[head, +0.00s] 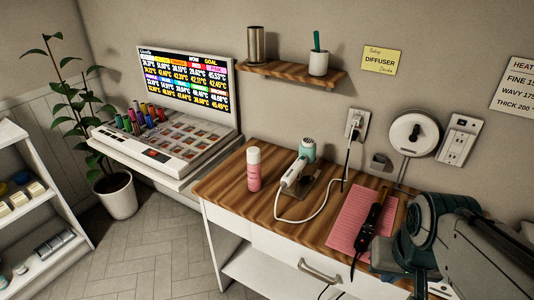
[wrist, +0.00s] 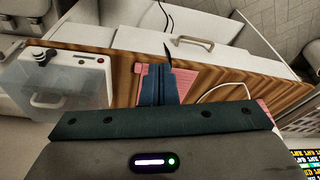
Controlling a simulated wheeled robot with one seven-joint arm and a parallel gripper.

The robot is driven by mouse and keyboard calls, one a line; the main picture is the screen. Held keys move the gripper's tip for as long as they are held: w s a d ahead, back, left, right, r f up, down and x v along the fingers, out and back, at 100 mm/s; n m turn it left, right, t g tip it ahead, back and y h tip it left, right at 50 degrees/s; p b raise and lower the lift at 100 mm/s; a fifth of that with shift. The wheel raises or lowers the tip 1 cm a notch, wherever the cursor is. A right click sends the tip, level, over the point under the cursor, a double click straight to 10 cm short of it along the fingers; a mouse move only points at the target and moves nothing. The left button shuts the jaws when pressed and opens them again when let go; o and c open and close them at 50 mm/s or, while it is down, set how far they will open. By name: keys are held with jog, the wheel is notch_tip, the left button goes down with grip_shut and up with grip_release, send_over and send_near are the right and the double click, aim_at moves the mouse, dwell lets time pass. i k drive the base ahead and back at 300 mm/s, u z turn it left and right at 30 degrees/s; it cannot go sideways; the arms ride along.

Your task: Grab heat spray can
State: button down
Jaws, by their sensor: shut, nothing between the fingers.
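The heat spray can (head: 254,170), pink with a white cap, stands upright near the left end of the wooden tabletop (head: 225,182) in the head view. A pink sliver at the right edge of my gripper's body in the wrist view may be the can; I cannot tell. My gripper (wrist: 168,72) is shut and empty, its dark teal fingers over the pink mat (wrist: 188,82). In the head view my arm is at the right, well apart from the can, and the fingertips are not clear there.
A white and teal hair dryer (head: 297,172) with a white cord is just right of the can. A black styling iron (head: 371,222) lies on the pink mat. A greyish box with a handle (wrist: 68,85) is at left in the wrist view. A drawer handle (head: 321,271) sticks out in front.

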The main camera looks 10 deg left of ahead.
aim_at(253, 152)
jog(key=u, duration=2.4)
jog(key=i, duration=2.45)
jog(key=z, duration=3.55)
jog(key=i, duration=0.5)
jog(key=z, duration=0.05)
